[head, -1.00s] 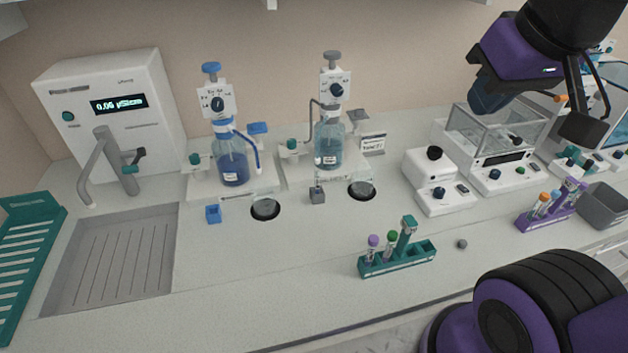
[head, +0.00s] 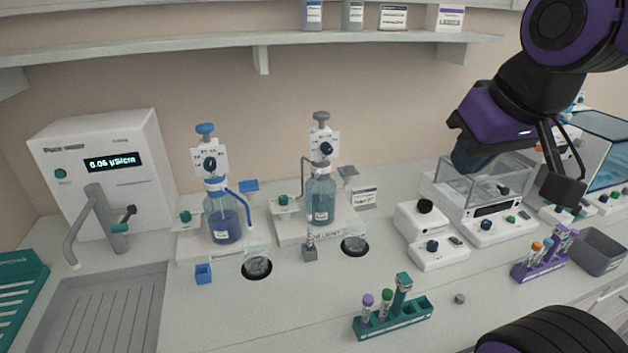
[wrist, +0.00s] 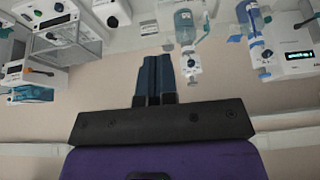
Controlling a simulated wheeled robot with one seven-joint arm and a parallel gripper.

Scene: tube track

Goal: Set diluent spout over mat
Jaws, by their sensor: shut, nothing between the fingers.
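Two bottle-top dispensers stand on white bases at the back of the bench. The left one holds bluer liquid (head: 224,223) and has a blue spout (head: 240,203) reaching right. I cannot read which is the diluent. A dark round mat (head: 354,246) lies before the right dispenser, another (head: 257,268) before the left. My gripper (head: 468,158) is shut and empty, high before the balance; its fingers (wrist: 154,78) show in the wrist view.
A glass-sided balance (head: 485,190) and white boxes (head: 430,235) stand right of the dispensers. A teal tube rack (head: 393,316) and a purple one (head: 545,256) are nearer the front. A sink (head: 110,310) is at the left. A shelf (head: 200,45) crosses above.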

